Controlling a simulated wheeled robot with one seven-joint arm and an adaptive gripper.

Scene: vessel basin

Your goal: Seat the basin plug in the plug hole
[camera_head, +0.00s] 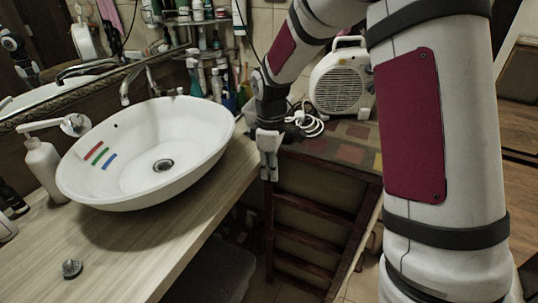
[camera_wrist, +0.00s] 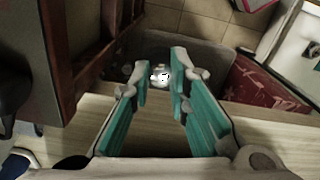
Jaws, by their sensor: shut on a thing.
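The white basin (camera_head: 205,128) stands on the wooden counter at the left in the head view. Its plug hole (camera_head: 163,165) is a dark opening with a metal ring in the basin floor, and it looks uncovered. A small grey plug-like piece with a knob (camera_head: 71,268) sits on the counter in front of the basin. My gripper (camera_head: 268,172) points down to the right of the basin, near the counter edge. In the wrist view, its teal-lined fingers are shut on a small shiny metal thing (camera_wrist: 160,75) at the tips. I cannot tell whether that is a plug.
Bottles crowd the shelf behind. A white fan heater (camera_head: 340,82) stands behind my gripper. The counter's front part is mostly clear.

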